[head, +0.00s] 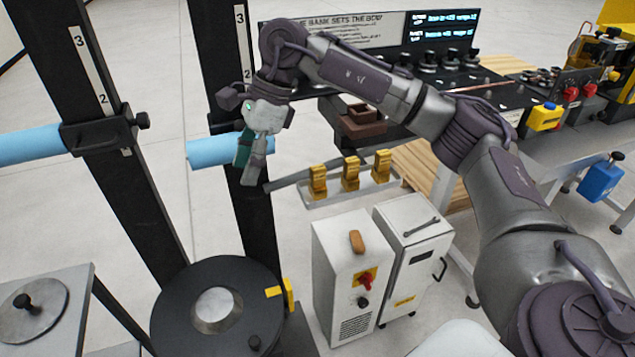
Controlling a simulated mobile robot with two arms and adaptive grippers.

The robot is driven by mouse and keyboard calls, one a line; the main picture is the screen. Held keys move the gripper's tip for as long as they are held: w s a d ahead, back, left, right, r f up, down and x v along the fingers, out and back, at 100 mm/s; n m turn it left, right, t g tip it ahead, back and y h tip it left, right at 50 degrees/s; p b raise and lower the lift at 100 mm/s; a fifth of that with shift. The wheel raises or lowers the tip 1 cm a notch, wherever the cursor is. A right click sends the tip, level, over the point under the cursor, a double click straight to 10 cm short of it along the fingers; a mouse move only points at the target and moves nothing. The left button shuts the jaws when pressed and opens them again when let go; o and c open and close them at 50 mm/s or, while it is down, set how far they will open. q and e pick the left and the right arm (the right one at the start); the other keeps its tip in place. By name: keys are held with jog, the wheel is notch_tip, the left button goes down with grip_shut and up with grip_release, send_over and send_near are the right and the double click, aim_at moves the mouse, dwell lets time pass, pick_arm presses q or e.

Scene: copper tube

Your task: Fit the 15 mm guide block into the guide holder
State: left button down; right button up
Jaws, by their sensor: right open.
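Several yellow guide blocks stand in a row on a light rack: a left one (318,182), a middle one (350,173) and a right one (382,165). Their size marks are too small to read, so I cannot tell which is the 15 mm one. My right gripper (251,158) is open, appears empty and points down, left of the blocks in the picture and in front of a black post. I cannot make out the guide holder for certain. My left gripper is out of view.
Black posts (90,90) with blue rolls (205,152) stand at the left. A round black turntable (218,310) is below. A brown block (362,122) sits on the bench behind the rack. White cabinets (345,260) stand below the rack. My right arm crosses the bench.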

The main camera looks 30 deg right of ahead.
aim_at(318, 167)
jog(key=s+d+r+h, duration=0.1)
jog(key=d+r+h, duration=0.2)
jog(key=d, duration=0.4)
jog(key=s+d+r+h, duration=0.1)
jog(key=d+r+h, duration=0.15)
jog(key=d, duration=0.45)
jog(key=shift+m, duration=0.4)
notch_tip(318, 167, down, 7)
jog(key=shift+w+a+r+p, duration=0.1)
jog(key=shift+w+p, duration=0.05)
jog(key=shift+p, duration=0.75)
jog(key=shift+f, duration=0.6)
jog(key=shift+f+p, duration=0.3)
jog(key=shift+p, duration=0.15)
notch_tip(318, 167, down, 4)
jog(key=shift+r+p, duration=0.15)
jog(key=shift+p, duration=0.9)
jog(key=shift+w+f, duration=0.1)
jog(key=shift+f, duration=0.45)
jog(key=shift+r, duration=0.1)
grip_shut()
